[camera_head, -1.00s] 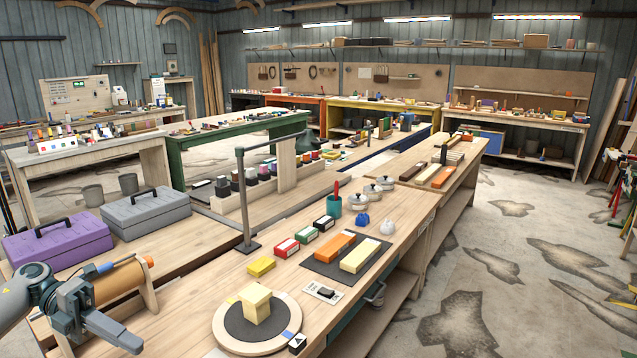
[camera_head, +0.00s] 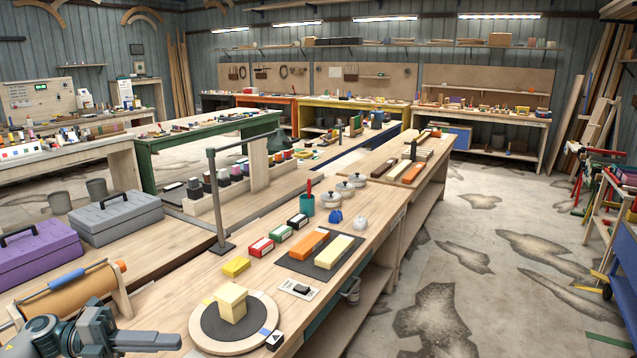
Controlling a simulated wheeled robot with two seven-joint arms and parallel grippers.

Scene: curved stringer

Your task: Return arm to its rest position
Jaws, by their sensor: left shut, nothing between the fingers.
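My left gripper (camera_head: 150,341) is at the bottom left of the head view, its shut fingers pointing right, with nothing between them. Its fingertips end close to the left side of the round wooden turntable (camera_head: 270,334) in the picture. A pale yellow block (camera_head: 232,302) stands on the turntable's dark top. Part of my left arm is cut off by the bottom left corner. My right gripper is not in view.
An orange-brown roller (camera_head: 85,298) in a wooden stand is just behind my left gripper. Purple (camera_head: 38,256) and grey (camera_head: 117,217) toolboxes stand beyond. A dark metal post (camera_head: 217,200) rises mid-bench. The floor at right (camera_head: 480,310) is open.

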